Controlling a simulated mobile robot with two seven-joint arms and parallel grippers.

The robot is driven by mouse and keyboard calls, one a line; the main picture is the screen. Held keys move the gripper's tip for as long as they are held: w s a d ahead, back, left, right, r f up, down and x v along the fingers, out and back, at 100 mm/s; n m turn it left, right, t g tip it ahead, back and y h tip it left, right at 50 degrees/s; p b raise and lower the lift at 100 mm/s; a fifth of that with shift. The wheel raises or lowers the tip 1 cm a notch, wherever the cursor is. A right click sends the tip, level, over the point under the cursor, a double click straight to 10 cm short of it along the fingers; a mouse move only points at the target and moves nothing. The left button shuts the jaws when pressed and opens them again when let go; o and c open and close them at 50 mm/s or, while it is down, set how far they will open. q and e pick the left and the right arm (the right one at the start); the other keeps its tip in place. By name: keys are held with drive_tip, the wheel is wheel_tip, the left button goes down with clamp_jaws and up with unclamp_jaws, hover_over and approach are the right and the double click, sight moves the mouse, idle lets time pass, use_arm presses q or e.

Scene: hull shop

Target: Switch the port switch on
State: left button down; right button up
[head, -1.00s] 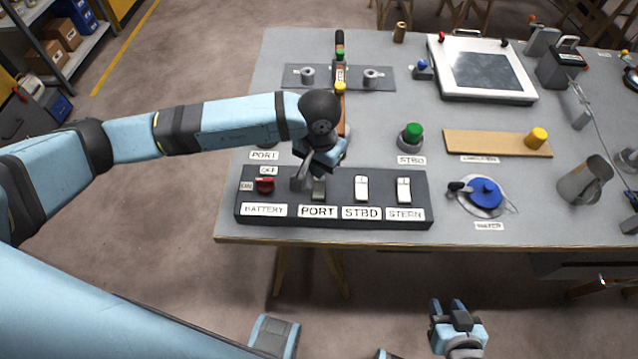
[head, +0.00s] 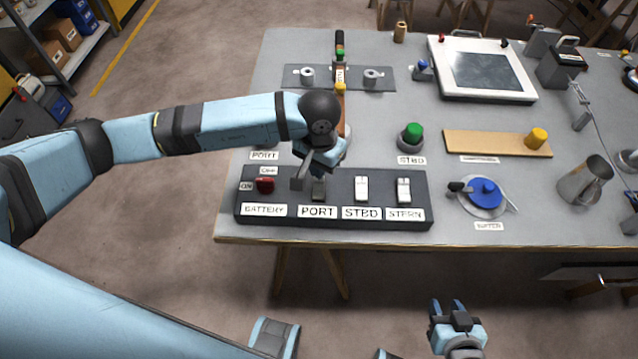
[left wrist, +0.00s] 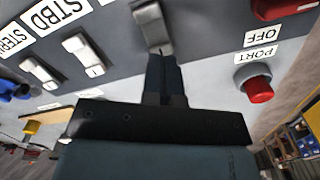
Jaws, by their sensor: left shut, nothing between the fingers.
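The port switch (head: 319,190) is a rocker on the dark switch panel (head: 334,221), above the PORT label (head: 318,212). In the left wrist view, the port switch (left wrist: 150,26) is at top centre, its face grey and tilted. My left gripper (head: 299,183) is shut and empty, pointing down at the panel just beside the switch and close to its upper end. In the left wrist view its closed fingertips (left wrist: 160,54) are at the rocker's near end; I cannot tell whether they touch. My right gripper (head: 449,308) is open and empty, in front of the table.
The STBD switch (head: 361,188) and STERN switch (head: 404,190) stand to the right. The red battery switch (head: 265,185) is close on the left. A red PORT button (left wrist: 258,88) lies behind the panel.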

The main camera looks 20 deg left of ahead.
use_arm(q)
drive_tip(key=shift+f+b, duration=1.35)
idle(1.0)
drive_tip(key=shift+r, duration=0.1)
drive_tip(key=shift+r+p, duration=0.95)
drive_tip(key=shift+r, duration=2.5)
